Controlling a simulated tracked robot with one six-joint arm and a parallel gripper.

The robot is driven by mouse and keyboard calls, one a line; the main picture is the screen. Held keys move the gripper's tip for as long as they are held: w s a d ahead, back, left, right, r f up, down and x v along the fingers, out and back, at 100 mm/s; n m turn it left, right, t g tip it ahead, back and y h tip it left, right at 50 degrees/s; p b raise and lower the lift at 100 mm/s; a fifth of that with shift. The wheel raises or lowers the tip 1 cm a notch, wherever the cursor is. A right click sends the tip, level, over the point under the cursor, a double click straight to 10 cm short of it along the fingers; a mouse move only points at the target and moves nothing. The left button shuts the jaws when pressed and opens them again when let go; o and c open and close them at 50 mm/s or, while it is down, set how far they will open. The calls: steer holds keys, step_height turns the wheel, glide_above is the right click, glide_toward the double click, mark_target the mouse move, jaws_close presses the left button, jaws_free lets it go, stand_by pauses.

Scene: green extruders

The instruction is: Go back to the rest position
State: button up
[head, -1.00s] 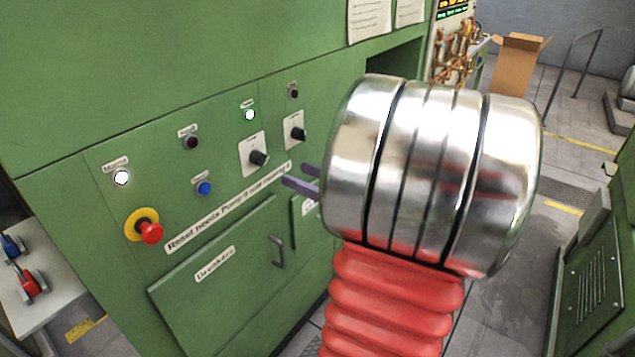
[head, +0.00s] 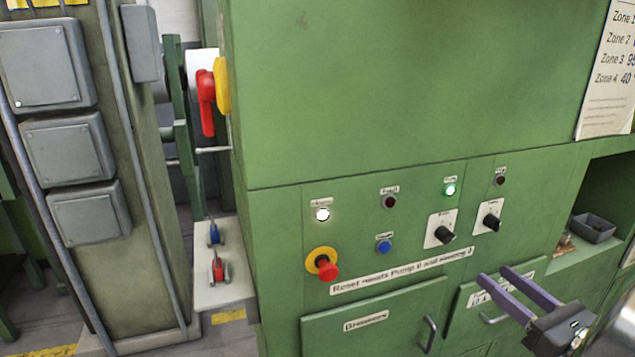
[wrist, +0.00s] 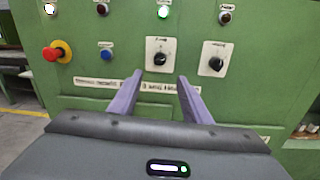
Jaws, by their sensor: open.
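My gripper (head: 508,288) is at the lower right of the head view, its two purple fingers apart and empty. It points at the green control panel, just below the two black rotary knobs. In the wrist view the open fingers (wrist: 158,95) reach toward the panel below the left knob (wrist: 160,59) and the right knob (wrist: 216,63). Nothing is between the fingers. I cannot tell the exact gap to the panel. Most of my arm is out of the head view.
The green cabinet (head: 400,90) carries a red emergency stop (head: 326,268), a blue button (head: 384,246) and lit white and green lamps. A red-handled switch (head: 207,100) and a small side table (head: 228,293) are left. A grey bin (head: 593,228) sits right.

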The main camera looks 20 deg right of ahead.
steer(key=shift+a, duration=0.1)
steer(key=w+a+f+n+g+y, duration=0.25)
steer(key=a+n+g, duration=0.25)
steer(key=a+n, duration=0.3)
steer(key=w+a+f+n+g+y, duration=0.15)
steer(key=w+a+n+g, duration=0.25)
steer(key=a+n, duration=0.45)
steer(key=s+a+n+g+h, duration=0.1)
steer(key=s+a+n, duration=0.3)
steer(key=a+n, duration=0.4)
steer(key=s+a+n+g+h, duration=0.2)
steer(key=s+a+n+h, duration=0.2)
steer(key=a+n, duration=0.4)
steer(key=n, duration=0.3)
steer(key=shift+s+g, duration=0.3)
steer(key=shift+s, duration=0.05)
steer(key=shift+a+n, duration=0.15)
steer(key=shift+n, duration=0.1)
